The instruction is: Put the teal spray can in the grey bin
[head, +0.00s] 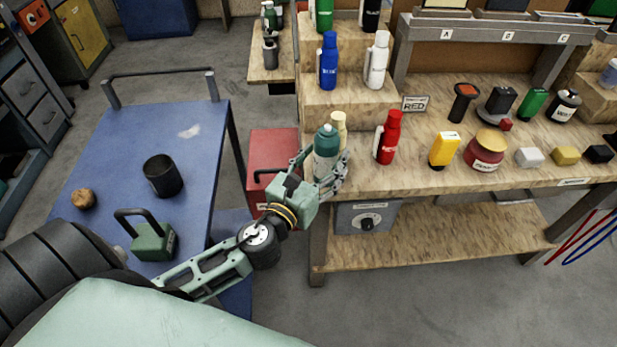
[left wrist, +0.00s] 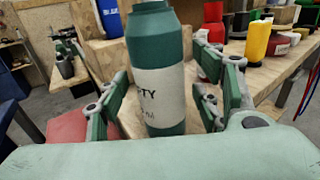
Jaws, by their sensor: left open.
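The teal spray can (head: 326,142) stands upright at the near left corner of the wooden bench. It has a white label and also fills the middle of the left wrist view (left wrist: 158,60). My left gripper (head: 322,170) is open, with its fingers on either side of the can. In the left wrist view a gap shows between the can and the fingers. A dark grey, open-topped cylindrical container (head: 163,176), which may be the grey bin, stands on the blue cart. My right gripper is not in view.
A cream bottle (head: 339,124) stands close behind the can, and a red spray can (head: 388,138) to its right. Blue (head: 328,62) and white (head: 376,60) cans stand on a raised step. A green handled block (head: 152,238) sits on the cart. A red box (head: 271,160) is beside the bench.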

